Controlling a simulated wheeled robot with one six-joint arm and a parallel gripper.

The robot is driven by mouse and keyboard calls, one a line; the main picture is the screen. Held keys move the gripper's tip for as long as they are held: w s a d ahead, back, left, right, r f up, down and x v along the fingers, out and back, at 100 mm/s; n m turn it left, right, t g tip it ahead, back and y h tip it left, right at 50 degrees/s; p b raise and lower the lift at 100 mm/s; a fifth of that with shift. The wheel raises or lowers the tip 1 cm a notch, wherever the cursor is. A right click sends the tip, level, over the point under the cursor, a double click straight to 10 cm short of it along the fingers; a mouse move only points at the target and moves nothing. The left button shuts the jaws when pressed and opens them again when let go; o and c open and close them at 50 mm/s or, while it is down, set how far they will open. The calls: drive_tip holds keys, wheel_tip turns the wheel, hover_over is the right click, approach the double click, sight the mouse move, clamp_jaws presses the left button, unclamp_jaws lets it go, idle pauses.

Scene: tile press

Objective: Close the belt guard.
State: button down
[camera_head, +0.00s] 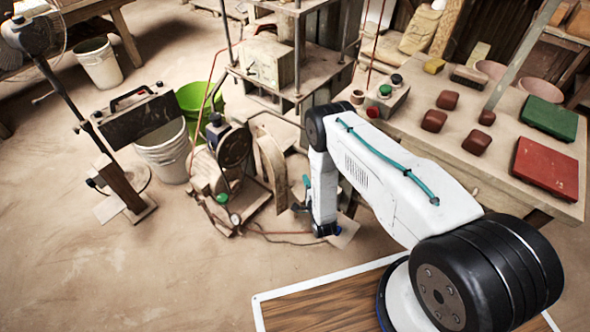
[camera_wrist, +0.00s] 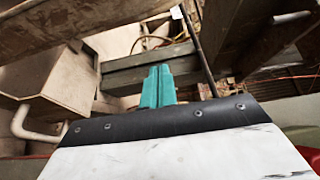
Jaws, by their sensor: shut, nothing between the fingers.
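A curved, upright beige panel (camera_head: 271,166), which looks like the belt guard, stands on the machine in the middle of the head view, just left of my forearm. I cannot tell from this view how far open it is. My gripper (camera_wrist: 158,82) shows in the wrist view as two teal fingers pressed together, with nothing between them. Behind them are greyish beams (camera_wrist: 150,72) and a dark rod. I cannot tell whether the fingertips touch anything.
A green bucket (camera_head: 200,101) and a white bucket (camera_head: 163,150) stand left of the machine. A table (camera_head: 440,130) with red blocks and tiles is at right. A pole stand (camera_head: 125,190) is at left. A hose lies on the floor. Open floor lies at lower left.

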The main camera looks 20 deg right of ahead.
drive_tip(key=w+a, duration=0.4)
drive_tip(key=w, duration=0.4)
drive_tip(key=shift+a, duration=0.3)
drive_tip(key=shift+d, duration=0.1)
